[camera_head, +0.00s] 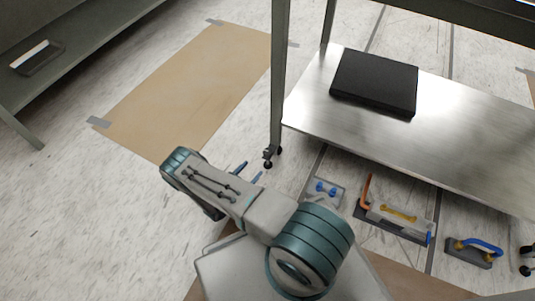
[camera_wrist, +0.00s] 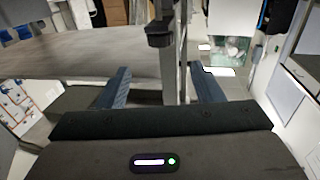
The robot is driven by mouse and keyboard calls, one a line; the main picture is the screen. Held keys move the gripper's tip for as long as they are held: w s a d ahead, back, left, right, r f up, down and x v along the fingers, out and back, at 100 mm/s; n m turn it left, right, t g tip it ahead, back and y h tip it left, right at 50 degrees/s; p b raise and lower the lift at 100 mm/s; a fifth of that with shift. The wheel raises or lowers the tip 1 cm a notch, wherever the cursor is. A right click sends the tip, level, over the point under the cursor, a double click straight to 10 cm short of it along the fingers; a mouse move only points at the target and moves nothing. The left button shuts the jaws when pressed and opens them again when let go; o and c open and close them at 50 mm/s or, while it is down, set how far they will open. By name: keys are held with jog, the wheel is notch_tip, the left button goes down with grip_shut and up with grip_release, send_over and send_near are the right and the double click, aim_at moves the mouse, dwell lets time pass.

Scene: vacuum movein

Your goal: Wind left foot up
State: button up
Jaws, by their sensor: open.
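The left foot (camera_head: 269,155) is a small dark levelling foot at the bottom of the grey table leg (camera_head: 279,80), over the light floor. My gripper (camera_head: 250,172) is just below and left of the foot in the head view, partly hidden by my own arm; its blue fingertips show. In the wrist view my gripper (camera_wrist: 162,86) is open, with two blue fingers spread apart. A grey upright post shows between them farther off, with a dark block (camera_wrist: 160,34) on it; I cannot tell whether this block is part of the foot. Nothing is visibly gripped.
A metal lower shelf (camera_head: 460,150) extends right from the leg, bearing a black flat box (camera_head: 375,82). Below it lie a blue-handled tool (camera_head: 474,252), an orange-handled tool (camera_head: 395,218) and a small blue-knobbed plate (camera_head: 325,191). A brown floor sheet (camera_head: 190,85) lies left.

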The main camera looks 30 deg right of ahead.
aim_at(265, 155)
jog(key=b+x, duration=0.3)
jog(key=x, duration=0.9)
